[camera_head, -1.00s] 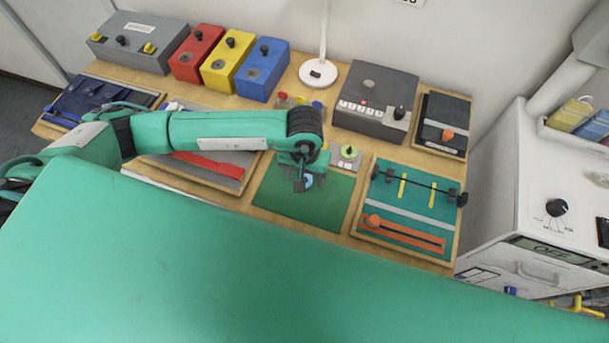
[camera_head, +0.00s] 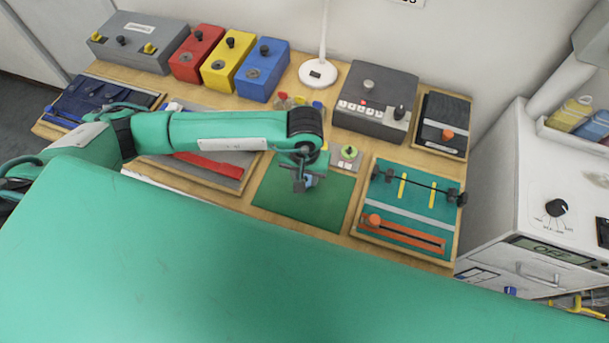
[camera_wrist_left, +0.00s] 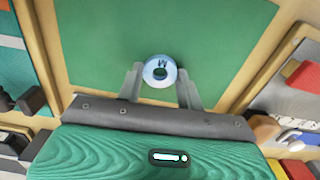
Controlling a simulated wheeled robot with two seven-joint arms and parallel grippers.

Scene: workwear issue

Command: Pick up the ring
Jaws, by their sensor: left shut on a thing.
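A light blue ring (camera_wrist_left: 160,72) marked with an "M" is between the two fingers of my left gripper (camera_wrist_left: 160,83) in the left wrist view. The gripper is shut on the ring. In the head view the left gripper (camera_head: 304,184) is over the green mat (camera_head: 320,210), and only a small blue bit of the ring (camera_head: 309,181) shows beside the fingers. I cannot tell whether the ring touches the mat. My right gripper is in neither view.
A teal board (camera_head: 412,213) with black knobs and a rod is right of the mat. A grey board with a red strip (camera_head: 212,164) is to the left. Red, yellow and blue boxes (camera_head: 263,70), a lamp base (camera_head: 318,73) and a grey control box (camera_head: 373,98) stand behind.

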